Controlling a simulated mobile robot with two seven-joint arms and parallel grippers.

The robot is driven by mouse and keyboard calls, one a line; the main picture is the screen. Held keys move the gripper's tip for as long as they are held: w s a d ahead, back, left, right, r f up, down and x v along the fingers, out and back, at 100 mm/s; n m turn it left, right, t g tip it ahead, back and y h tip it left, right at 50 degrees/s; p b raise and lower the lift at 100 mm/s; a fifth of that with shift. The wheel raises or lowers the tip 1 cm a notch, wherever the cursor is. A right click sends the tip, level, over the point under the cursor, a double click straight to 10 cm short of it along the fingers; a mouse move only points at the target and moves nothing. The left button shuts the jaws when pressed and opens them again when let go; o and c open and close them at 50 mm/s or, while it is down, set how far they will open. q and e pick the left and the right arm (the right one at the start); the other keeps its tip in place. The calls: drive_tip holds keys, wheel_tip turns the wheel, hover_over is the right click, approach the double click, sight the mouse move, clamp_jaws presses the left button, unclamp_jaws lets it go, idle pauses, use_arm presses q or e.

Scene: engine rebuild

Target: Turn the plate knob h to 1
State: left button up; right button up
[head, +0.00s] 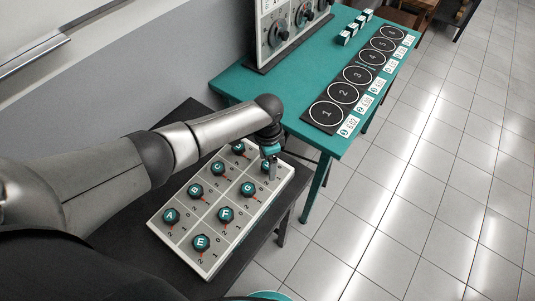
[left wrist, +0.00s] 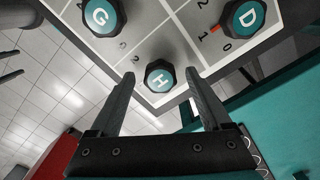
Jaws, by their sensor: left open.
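The knob plate (head: 190,215) is a pale panel with several dark, teal-capped lettered knobs, lying on a dark bench. Knob H (left wrist: 160,77) shows in the left wrist view between the two finger ends of my left gripper (left wrist: 160,84). The fingers are apart, one on each side of the knob in the picture; I cannot tell whether they touch it. In the head view my left gripper (head: 271,170) is over the plate's far right corner and largely hides knob H. No pointer of knob H is visible to me, so its setting is unclear. My right gripper is not in view.
Knob G (left wrist: 100,15) and knob D (left wrist: 243,17), with a red pointer, are close to H. A teal table (head: 240,82) beyond holds a black strip of numbered circles (head: 345,95), small boxes (head: 344,38) and an upright dial panel (head: 290,25). Tiled floor is clear at right.

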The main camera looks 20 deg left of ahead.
sight(267, 165)
use_arm(q)
wheel_tip(267, 165, up, 15)
drive_tip(key=p, duration=0.1)
idle(0.4)
idle(0.4)
